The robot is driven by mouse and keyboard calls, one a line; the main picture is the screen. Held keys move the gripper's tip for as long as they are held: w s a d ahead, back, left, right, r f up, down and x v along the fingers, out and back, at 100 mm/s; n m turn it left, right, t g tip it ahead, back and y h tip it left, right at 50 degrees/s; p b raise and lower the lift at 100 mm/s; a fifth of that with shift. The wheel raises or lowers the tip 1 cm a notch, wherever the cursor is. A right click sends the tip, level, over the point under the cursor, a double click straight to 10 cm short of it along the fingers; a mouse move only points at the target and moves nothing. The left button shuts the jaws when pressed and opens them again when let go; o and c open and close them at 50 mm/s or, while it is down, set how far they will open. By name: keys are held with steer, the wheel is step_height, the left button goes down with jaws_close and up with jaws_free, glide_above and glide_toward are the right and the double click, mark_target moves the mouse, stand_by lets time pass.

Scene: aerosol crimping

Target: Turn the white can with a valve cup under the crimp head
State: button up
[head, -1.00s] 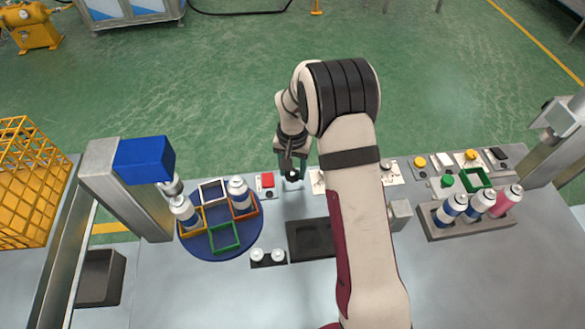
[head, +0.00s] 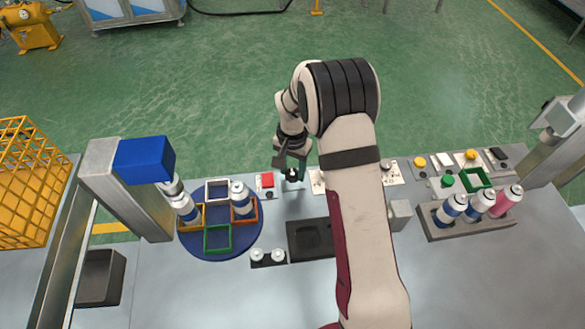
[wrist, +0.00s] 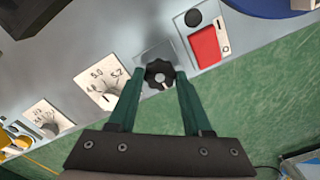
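The blue turntable (head: 200,250) carries square nests in white (head: 217,182), yellow, orange and green (head: 217,250). One white can with a blue marking (head: 187,211) stands in the yellow nest at the left, at the crimp head's nozzle (head: 172,187) below its blue block (head: 145,160). Another white and blue can (head: 241,202) stands in the orange nest at the right. Whether either top has a valve cup is too small to tell. My gripper (head: 292,173) is at a black knob on the panel; in the wrist view its green fingers close on both sides of the knob (wrist: 160,75).
A red rocker switch (wrist: 205,46) is beside the knob, and a dial (wrist: 103,88) is on its other side. A rack (head: 440,232) with several cans stands at the right. Two small white parts sit in a black holder (head: 268,262) in front of the turntable.

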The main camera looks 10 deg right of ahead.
mark_target(293, 174)
steer(key=o, duration=0.4)
steer(key=shift+o, duration=0.2)
step_height(293, 174, up, 16)
steer(key=s+r+y, duration=0.1)
steer(key=s+r, duration=0.2)
steer(key=s, duration=0.6)
steer(key=s+r, duration=0.3)
steer(key=s, duration=0.6)
steer(key=s+f+n, duration=0.1)
steer(key=s+f, duration=0.1)
steer(key=s, duration=1.1)
steer(key=shift+s+f+y, duration=0.35)
steer(key=shift+f+y, duration=0.05)
